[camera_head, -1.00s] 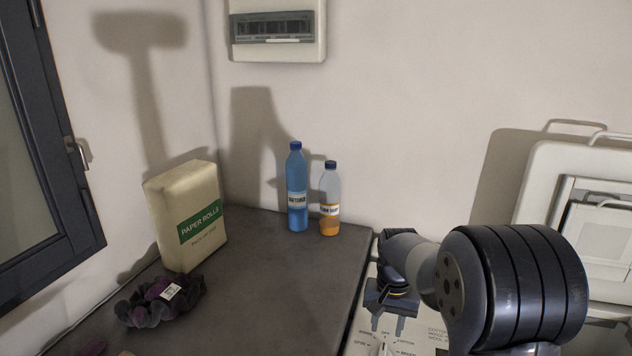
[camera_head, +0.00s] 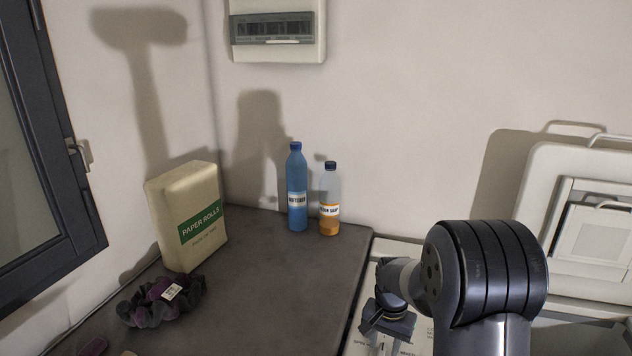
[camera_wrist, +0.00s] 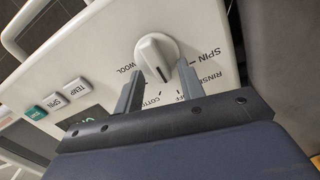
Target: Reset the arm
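My arm shows at the right of the head view, with my gripper (camera_head: 390,338) low over the light control panel of a toploader (camera_head: 422,332). In the wrist view my gripper (camera_wrist: 160,68) has its two grey fingers apart, with nothing held between them. A white dial (camera_wrist: 156,58) on the panel shows just past the fingertips, between them in the picture. The fingers look clear of the dial, but the exact gap cannot be told. The printing around the dial includes SPIN, RINSE and WOOL.
A dark counter (camera_head: 270,275) lies left of the toploader. It holds a paper rolls pack (camera_head: 190,215), a dark cloth bundle (camera_head: 160,302), a blue bottle (camera_head: 297,190) and an orange-filled bottle (camera_head: 330,205). A raised white lid (camera_head: 545,175) stands at the right. TEMP and SPIN buttons (camera_wrist: 66,95) sit on the panel.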

